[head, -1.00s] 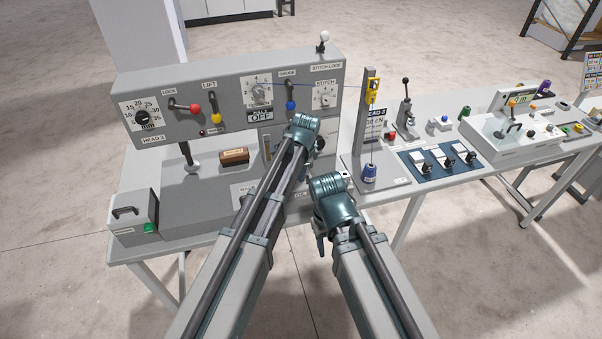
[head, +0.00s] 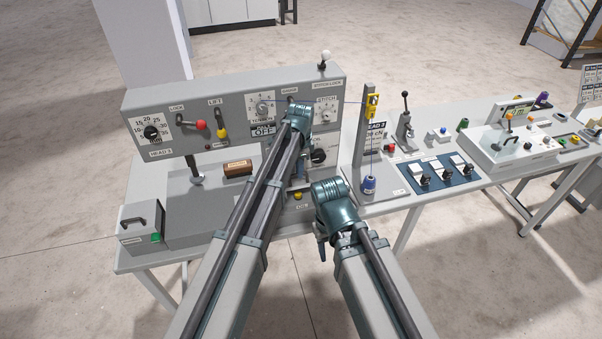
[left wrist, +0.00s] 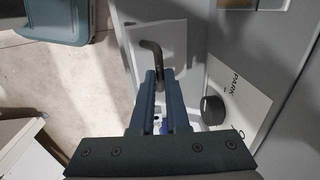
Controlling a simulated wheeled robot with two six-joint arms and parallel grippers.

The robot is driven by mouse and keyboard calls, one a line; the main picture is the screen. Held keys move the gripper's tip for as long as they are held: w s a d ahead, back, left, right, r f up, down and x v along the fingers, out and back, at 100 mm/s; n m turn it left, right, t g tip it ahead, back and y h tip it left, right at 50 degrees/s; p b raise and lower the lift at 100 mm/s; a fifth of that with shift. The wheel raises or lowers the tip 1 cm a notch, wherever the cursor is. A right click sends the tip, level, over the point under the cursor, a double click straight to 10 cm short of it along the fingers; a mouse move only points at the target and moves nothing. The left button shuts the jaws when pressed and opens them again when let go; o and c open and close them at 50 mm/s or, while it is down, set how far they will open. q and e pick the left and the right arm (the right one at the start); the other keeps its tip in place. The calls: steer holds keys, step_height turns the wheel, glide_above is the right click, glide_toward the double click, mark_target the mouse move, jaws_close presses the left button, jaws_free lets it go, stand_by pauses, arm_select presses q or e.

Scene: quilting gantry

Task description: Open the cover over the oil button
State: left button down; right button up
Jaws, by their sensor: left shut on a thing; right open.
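My left gripper is shut on the dark bent handle (left wrist: 152,48) of a light grey cover plate (left wrist: 175,35) in the left wrist view; its two fingers (left wrist: 158,74) sit either side of the handle's end. In the head view, its wrist stands in front of the machine's panel and its fingertips are mostly hidden by my arm. A yellow button (head: 297,196) shows uncovered below it, above a small label too small to read surely. My right gripper (head: 322,252) is open and low in front of the table, apart from everything.
The grey panel (head: 232,93) carries a red-knobbed lever (head: 200,125), a yellow-knobbed lever (head: 221,132) and dials. A black PARK knob (left wrist: 213,109) lies right of my left fingers. A thread stand (head: 366,135) with a blue weight (head: 369,184) stands to the right.

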arm_select(q)
steer(key=shift+w+a+r, duration=0.15)
steer(key=shift+w+a, duration=0.15)
steer(key=shift+w, duration=0.5)
arm_select(e)
steer(key=shift+r, duration=0.15)
steer(key=shift+w, duration=0.1)
arm_select(q)
steer(key=c, duration=1.2)
jaws_free()
steer(key=shift+c, duration=0.2)
steer(key=o, duration=0.3)
steer(key=shift+w+f, duration=0.2)
steer(key=shift+s+r, duration=0.15)
arm_select(e)
steer(key=shift+w, duration=0.1)
arm_select(q)
steer(key=shift+p, duration=0.3)
arm_select(e)
steer(key=shift+a+r, duration=0.1)
